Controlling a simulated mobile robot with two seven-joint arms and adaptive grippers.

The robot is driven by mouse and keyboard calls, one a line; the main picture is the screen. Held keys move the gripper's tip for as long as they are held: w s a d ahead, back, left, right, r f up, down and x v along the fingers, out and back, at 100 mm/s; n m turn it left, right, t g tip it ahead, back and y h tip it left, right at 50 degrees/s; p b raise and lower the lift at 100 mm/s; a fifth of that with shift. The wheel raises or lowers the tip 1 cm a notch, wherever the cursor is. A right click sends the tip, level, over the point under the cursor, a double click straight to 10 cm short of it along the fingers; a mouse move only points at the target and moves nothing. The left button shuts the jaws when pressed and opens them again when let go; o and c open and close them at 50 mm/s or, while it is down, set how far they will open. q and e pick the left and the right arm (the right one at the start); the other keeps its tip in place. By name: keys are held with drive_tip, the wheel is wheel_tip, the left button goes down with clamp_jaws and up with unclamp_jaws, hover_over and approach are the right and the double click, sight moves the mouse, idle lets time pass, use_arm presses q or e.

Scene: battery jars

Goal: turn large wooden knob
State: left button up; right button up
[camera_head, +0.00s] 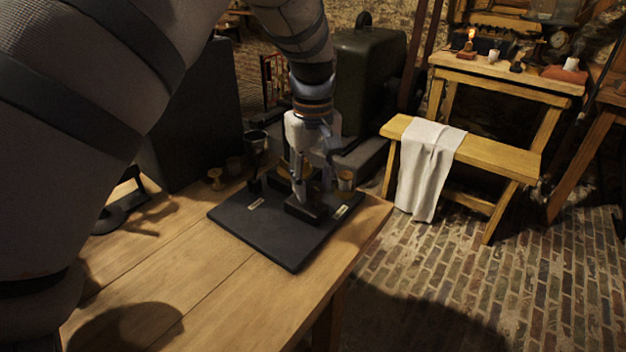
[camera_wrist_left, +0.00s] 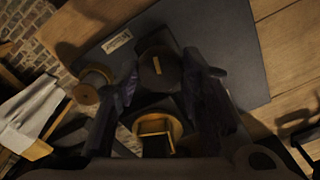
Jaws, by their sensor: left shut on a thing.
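The large knob (camera_wrist_left: 158,70) is a dark, round-topped piece with a small brass-coloured mark, on a black board (camera_head: 262,232). In the head view a dark block-like part (camera_head: 307,209), which looks like the knob, shows below my fingers. My left gripper (camera_head: 300,190) points down over the board's right part. In the left wrist view its two fingers (camera_wrist_left: 160,76) are on opposite sides of the knob, shut on it. The fingers hide parts of the knob's sides. I cannot read its turned angle clearly. My right gripper is not in view.
A brass-rimmed part (camera_wrist_left: 157,128) and a spool-like brass piece (camera_wrist_left: 88,92) stand close to the fingers. A pale label (camera_wrist_left: 117,41) lies on the board. A dark green case (camera_head: 368,80) stands behind. The wooden tabletop (camera_head: 170,255) is clear in front.

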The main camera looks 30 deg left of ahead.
sight(313, 186)
use_arm(q)
drive_tip(key=shift+f, duration=0.1)
drive_tip(key=o, duration=1.1)
drive_tip(key=shift+o, duration=0.2)
wheel_tip(313, 186, up, 12)
